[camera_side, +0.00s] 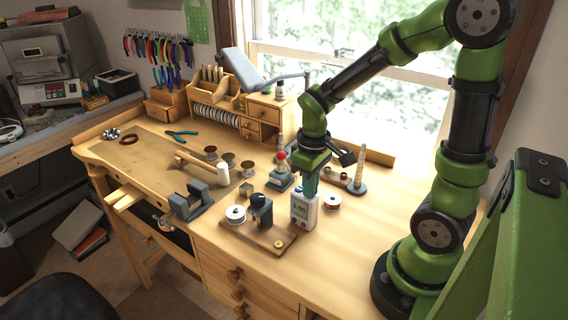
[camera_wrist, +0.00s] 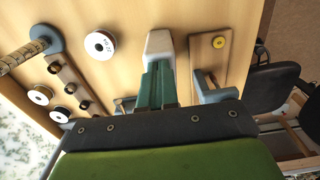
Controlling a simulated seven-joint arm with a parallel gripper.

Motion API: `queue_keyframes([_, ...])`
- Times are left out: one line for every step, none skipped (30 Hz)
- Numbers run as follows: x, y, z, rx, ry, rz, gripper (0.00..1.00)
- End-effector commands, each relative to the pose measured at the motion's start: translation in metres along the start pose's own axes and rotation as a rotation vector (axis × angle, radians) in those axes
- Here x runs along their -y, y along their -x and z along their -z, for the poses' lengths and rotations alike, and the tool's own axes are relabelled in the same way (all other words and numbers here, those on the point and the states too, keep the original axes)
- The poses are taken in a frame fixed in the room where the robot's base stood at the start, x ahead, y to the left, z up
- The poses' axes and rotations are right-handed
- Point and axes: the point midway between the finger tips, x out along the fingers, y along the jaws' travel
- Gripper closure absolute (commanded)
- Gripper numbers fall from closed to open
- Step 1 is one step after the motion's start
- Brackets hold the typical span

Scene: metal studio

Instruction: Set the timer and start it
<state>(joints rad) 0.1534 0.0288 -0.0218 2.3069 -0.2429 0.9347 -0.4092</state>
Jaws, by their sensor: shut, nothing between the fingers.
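The timer (camera_side: 303,210) is a small white upright box with a dark display and a blue part, standing on the bench. The digits are too small to read surely. My gripper (camera_side: 311,188) points down right at the timer's top, its teal fingers shut and empty. In the wrist view the fingers (camera_wrist: 158,84) overlap the near end of the white timer (camera_wrist: 160,42). I cannot tell whether the fingertips touch it. The fingers hide part of its top.
A white-and-red spool (camera_side: 332,202) sits close right. A ring stick (camera_side: 359,175) and a red-topped tool (camera_side: 281,170) stand behind. The bench to the right front is clear.

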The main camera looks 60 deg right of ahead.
Motion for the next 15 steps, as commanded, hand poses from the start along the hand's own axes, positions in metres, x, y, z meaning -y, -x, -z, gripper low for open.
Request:
queue_keyframes([0.001,-0.013,-0.003,0.016,0.016,-0.002,1.0])
queue_keyframes([0.001,-0.013,-0.003,0.016,0.016,-0.001,1.0])
queue_keyframes([0.001,-0.013,-0.003,0.016,0.016,-0.001,1.0])
queue_keyframes([0.001,-0.012,-0.003,0.015,0.016,-0.001,1.0])
queue_keyframes([0.001,-0.011,-0.003,0.015,0.016,-0.001,1.0])
queue_keyframes([0.001,-0.008,-0.003,0.013,0.016,-0.001,1.0])
queue_keyframes([0.001,-0.005,-0.002,0.012,0.016,-0.002,1.0])
queue_keyframes([0.001,-0.002,-0.002,0.01,0.016,-0.002,1.0])
queue_keyframes([0.001,0.004,-0.002,0.008,0.015,-0.002,1.0])
queue_keyframes([0.001,0.009,-0.001,0.005,0.013,-0.002,1.0])
queue_keyframes([0.001,0.016,-0.001,0.003,0.01,-0.001,1.0])
queue_keyframes([0.001,0.025,0.0,-0.001,0.007,-0.001,1.0])
queue_keyframes([0.001,0.032,0.001,-0.003,0.005,-0.001,1.0])
queue_keyframes([0.001,0.04,0.001,-0.006,0.002,0.0,1.0])
queue_keyframes([0.001,0.05,0.001,-0.007,0.0,0.0,1.0])
